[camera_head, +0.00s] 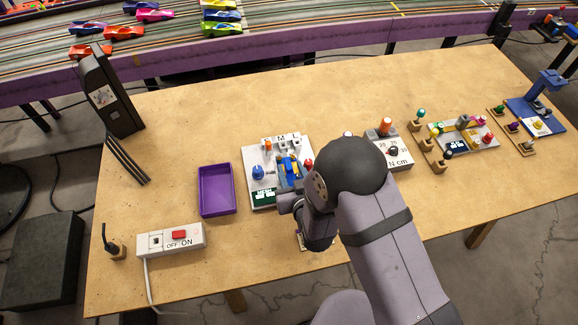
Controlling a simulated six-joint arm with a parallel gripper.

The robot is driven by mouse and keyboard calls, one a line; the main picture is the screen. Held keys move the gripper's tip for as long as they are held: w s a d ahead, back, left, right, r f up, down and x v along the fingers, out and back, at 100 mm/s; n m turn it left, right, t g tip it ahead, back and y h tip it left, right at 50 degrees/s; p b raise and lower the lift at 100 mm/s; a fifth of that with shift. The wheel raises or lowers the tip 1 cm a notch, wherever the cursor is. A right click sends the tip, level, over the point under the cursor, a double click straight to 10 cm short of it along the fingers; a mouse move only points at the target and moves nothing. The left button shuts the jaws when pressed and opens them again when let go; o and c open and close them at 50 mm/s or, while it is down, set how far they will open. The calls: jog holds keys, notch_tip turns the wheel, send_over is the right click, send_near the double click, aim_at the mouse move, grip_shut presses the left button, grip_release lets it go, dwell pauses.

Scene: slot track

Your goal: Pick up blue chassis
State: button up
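A blue piece with a yellow part (288,167), which looks like the blue chassis, sits on a white and grey fixture (251,152) in the middle of the table. My gripper (287,203) is low at the fixture's front right, just in front of the blue piece. My dark round wrist and arm cover the fixture's right front part and most of the gripper. The fingertips are too small and hidden to show whether they are open or shut, or whether they touch the blue piece.
A purple tray (203,209) lies left of the fixture. A power strip (171,241) is at front left and a black stand (108,92) at back left. A torque box (396,158) and small tool stands (425,144) are to the right. The table's back middle is clear.

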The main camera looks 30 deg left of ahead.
aim_at(291, 175)
jog(key=shift+w+a+f, duration=0.25)
jog(key=shift+w+a, duration=0.2)
grip_shut()
jog(key=shift+r, duration=0.2)
notch_tip(291, 175, up, 10)
jog(key=shift+f+b, duration=0.2)
jog(key=shift+b, duration=0.15)
dwell(0.4)
